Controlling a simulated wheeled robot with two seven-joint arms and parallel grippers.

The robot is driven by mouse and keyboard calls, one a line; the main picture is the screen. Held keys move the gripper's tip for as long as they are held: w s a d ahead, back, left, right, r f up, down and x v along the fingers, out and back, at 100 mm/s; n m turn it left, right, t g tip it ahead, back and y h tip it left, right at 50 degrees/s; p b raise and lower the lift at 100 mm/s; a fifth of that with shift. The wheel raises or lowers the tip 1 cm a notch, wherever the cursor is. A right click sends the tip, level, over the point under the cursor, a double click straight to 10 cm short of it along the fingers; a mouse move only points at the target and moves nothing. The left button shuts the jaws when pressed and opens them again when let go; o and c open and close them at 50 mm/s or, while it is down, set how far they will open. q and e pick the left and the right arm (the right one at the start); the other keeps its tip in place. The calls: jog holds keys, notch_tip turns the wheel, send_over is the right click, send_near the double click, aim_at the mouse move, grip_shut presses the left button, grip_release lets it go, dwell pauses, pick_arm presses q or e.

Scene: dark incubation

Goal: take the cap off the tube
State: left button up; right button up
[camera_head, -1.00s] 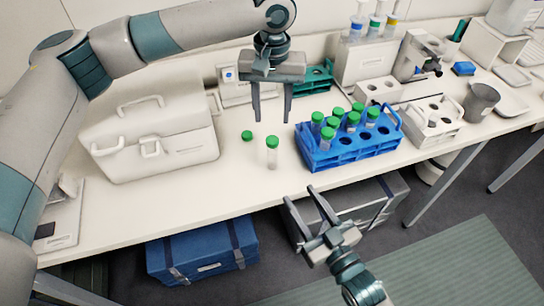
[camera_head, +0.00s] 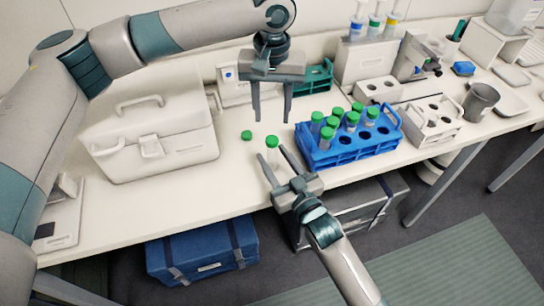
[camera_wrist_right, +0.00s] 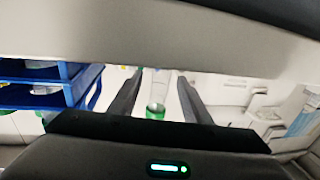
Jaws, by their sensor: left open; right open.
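A clear tube with a green cap (camera_head: 272,142) stands upright on the white bench; its body is partly hidden by my right gripper (camera_head: 272,153). The right gripper is open at the bench's front edge, its fingers pointing at the tube from either side. In the right wrist view, the tube's green cap (camera_wrist_right: 155,111) shows between the two fingers, with gaps on both sides. My left gripper (camera_head: 272,119) is open and empty, pointing down above and behind the tube. A separate green cap (camera_head: 246,135) lies on the bench left of the tube.
A blue rack (camera_head: 350,157) with several green-capped tubes stands close on the right. A white case (camera_head: 160,145) stands on the left. A teal rack (camera_head: 320,77) is behind. A grey cup (camera_head: 481,102) and white rack (camera_head: 433,130) are farther right.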

jog(key=shift+w+a, duration=0.35)
jog(key=shift+w, duration=0.25)
grip_shut()
pick_arm(q)
jog(key=shift+m, duration=0.3)
